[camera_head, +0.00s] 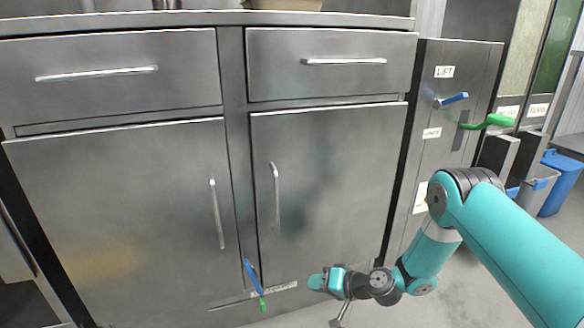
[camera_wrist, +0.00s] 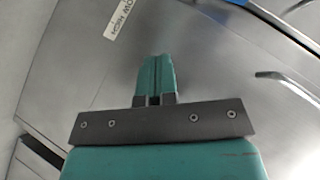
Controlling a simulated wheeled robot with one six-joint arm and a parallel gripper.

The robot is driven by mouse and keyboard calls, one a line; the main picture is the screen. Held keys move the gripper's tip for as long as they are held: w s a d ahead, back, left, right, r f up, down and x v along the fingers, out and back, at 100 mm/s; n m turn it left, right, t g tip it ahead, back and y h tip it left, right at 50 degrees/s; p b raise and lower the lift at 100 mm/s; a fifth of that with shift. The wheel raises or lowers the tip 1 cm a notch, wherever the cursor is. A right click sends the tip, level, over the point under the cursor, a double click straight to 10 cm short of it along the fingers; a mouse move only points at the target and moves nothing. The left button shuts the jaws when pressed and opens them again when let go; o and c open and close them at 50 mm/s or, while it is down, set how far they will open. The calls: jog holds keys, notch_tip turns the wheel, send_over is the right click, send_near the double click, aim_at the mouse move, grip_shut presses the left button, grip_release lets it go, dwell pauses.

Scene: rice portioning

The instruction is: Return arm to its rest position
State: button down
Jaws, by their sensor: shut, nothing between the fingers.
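My gripper (camera_head: 316,282) is low in front of the steel cabinet in the head view, at the end of my teal arm, which reaches in from the right. In the wrist view the two teal fingers of my gripper (camera_wrist: 157,62) are together, with nothing between them. The arm is bent, with its elbow up at the right and the gripper pointing left. It appears apart from the cabinet front, though the exact gap cannot be told.
The cabinet's right door (camera_head: 335,180) and left door (camera_head: 120,215) are shut. A blue and green lever (camera_head: 254,278) sits low, left of my gripper. A LIFT panel (camera_head: 455,120) with blue and green handles stands right. Bins (camera_head: 562,180) stand farther right.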

jog(key=s+a+r+n+g+h+p, duration=0.1)
jog(key=s+r+n+g+p, duration=0.3)
jog(key=r, duration=1.1)
jog(key=s+r+n+g+h+p, duration=0.15)
jog(key=s+r, duration=0.55)
jog(key=r, duration=0.9)
jog(key=s+d+r+n+h+p, duration=0.15)
jog(key=s+d+r, duration=0.25)
jog(key=s+r, duration=0.5)
jog(key=s+d+r+n+h+p, duration=0.1)
jog(key=s+d+r+h+p, duration=0.3)
jog(key=s, duration=0.8)
notch_tip(320, 180, up, 38)
jog(key=y+p, duration=0.1)
jog(key=p, duration=3.5)
jog(key=shift+m+g+p, duration=0.3)
jog(key=shift+g+p, duration=0.05)
jog(key=shift+g, duration=0.1)
